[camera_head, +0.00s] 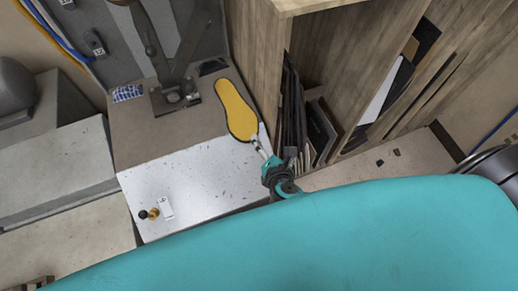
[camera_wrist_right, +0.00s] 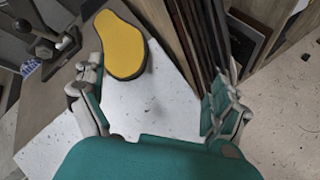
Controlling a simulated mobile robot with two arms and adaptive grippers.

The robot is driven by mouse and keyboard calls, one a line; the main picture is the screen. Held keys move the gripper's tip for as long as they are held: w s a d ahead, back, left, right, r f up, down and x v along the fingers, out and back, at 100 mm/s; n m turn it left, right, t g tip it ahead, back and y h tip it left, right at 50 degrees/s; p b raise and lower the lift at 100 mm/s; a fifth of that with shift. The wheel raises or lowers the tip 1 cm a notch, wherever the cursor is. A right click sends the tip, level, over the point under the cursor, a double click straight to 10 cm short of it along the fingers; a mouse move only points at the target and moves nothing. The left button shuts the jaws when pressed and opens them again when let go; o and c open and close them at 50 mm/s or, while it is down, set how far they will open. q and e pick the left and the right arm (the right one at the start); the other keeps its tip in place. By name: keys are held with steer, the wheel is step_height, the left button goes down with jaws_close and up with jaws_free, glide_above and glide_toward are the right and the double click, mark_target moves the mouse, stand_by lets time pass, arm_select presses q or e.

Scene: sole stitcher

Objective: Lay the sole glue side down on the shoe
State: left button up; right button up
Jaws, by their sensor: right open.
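The sole (camera_head: 236,108) shows a yellow face with a dark edge. In the right wrist view, the sole (camera_wrist_right: 120,45) lies beyond the spread fingers of my right gripper (camera_wrist_right: 160,78), nearer the left finger. The gripper is open with nothing between its fingers. I cannot make out a shoe in either view. My left gripper is out of view.
A dark metal stand (camera_head: 175,95) is left of the sole. A wooden shelf (camera_head: 263,70) holding dark sheets (camera_head: 292,115) rises close on the right.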

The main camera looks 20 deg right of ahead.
mark_target(246, 131)
steer(key=w+a+f+n+t+y, duration=0.1)
steer(key=n, duration=0.3)
steer(key=w+a+f+n+y+b, duration=0.1)
steer(key=n, duration=0.2)
steer(key=w+a+n+t+y, duration=0.1)
steer(key=n, duration=0.3)
steer(key=shift+w+a+f+n+t+b, duration=0.15)
steer(key=shift+w+f+n+t+b, duration=0.15)
steer(key=shift+f, duration=0.1)
steer(key=b+x, duration=0.1)
steer(key=x, duration=0.4)
steer(key=shift+r+b, duration=0.1)
steer(key=shift+b, duration=0.2)
steer(key=shift+x, duration=1.15)
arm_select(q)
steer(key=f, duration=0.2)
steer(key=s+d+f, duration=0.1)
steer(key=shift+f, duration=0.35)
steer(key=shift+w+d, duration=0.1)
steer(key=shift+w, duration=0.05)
arm_select(e)
steer(key=c, duration=1.6)
steer(key=shift+a, duration=0.1)
